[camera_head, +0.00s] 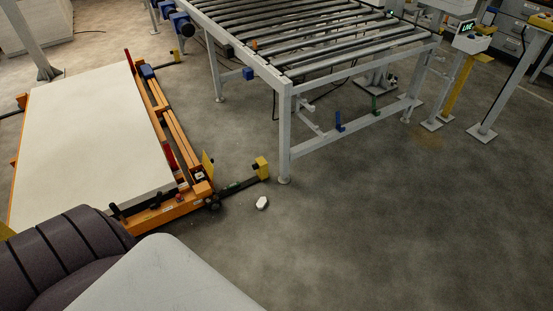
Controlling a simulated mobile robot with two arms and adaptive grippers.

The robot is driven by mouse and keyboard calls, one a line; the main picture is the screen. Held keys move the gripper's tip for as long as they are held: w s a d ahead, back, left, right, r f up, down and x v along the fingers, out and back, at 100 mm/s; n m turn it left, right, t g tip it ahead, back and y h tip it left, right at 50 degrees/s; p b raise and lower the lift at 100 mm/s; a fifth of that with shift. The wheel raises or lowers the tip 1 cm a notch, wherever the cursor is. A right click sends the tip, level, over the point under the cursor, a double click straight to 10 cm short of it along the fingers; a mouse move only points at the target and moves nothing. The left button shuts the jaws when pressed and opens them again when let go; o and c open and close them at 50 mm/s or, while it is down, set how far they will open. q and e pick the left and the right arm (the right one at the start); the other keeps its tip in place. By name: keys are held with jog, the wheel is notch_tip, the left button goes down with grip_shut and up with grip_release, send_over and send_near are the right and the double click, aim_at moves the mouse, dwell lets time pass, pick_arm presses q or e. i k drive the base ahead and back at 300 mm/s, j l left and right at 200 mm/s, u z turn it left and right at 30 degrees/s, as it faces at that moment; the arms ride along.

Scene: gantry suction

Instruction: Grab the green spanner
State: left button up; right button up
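A small green upright piece (375,104) shows at the lower crossbar of the roller conveyor, on the right part of its frame. It may be the green spanner, but it is too small to tell its shape. A similar blue piece (339,122) is at the same crossbar, to its left. Neither of my grippers is in view, and nothing is seen touching the green piece.
The roller conveyor (288,131) stands on legs at the top middle. An orange lift table with a white top (88,135) is at left. A small white object (262,203) lies on the floor. Posts stand at right. The floor at lower right is clear.

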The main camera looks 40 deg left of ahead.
aim_at(237, 184)
jog(key=i+l, duration=0.2)
jog(key=i, duration=0.2)
jog(key=i+l, duration=0.2)
jog(key=i, duration=0.2)
jog(key=i+u, duration=0.25)
jog(key=u, duration=0.2)
jog(key=i+u, duration=0.25)
jog(key=u, duration=0.25)
jog(key=i+l+u, duration=0.1)
jog(key=i+u, duration=0.15)
jog(key=u, duration=0.2)
